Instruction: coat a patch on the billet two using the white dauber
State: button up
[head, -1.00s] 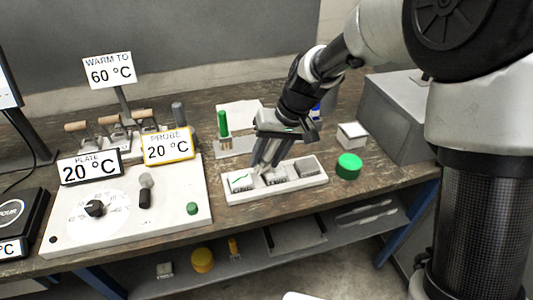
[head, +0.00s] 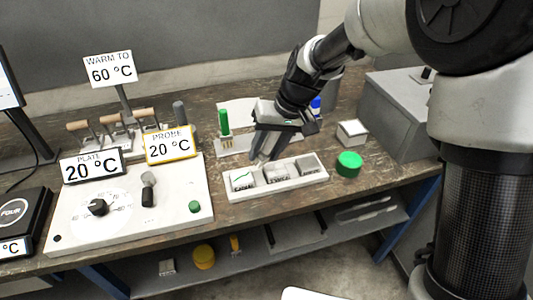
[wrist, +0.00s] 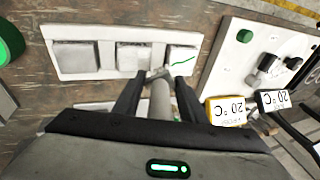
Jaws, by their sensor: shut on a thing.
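A white tray (head: 243,194) holds three grey-white billets in a row: a left one (head: 241,180) with a green line on top, a middle one (head: 275,174) and a right one (head: 306,166). Their front labels are too small to read, so I cannot confirm which is billet two. In the wrist view the order is reversed, with the middle billet (wrist: 132,56) left of the green-lined one (wrist: 181,59). My gripper (head: 264,151) is shut on the pale cylindrical white dauber (wrist: 160,100), just behind the tray. The dauber's tip points toward the tray's back edge; contact is unclear.
A green dauber (head: 223,122) stands in a holder behind the tray. A green round lid (head: 348,164) and a small white box (head: 351,133) are to the right. A control panel (head: 130,205) with a knob fills the left. A grey box (head: 405,110) stands far right.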

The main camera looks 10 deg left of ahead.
jog(key=shift+d+r, duration=0.2)
jog(key=shift+r, duration=0.45)
jog(key=shift+r+p, duration=1.95)
jog(key=shift+r, duration=0.5)
jog(key=shift+w, duration=0.1)
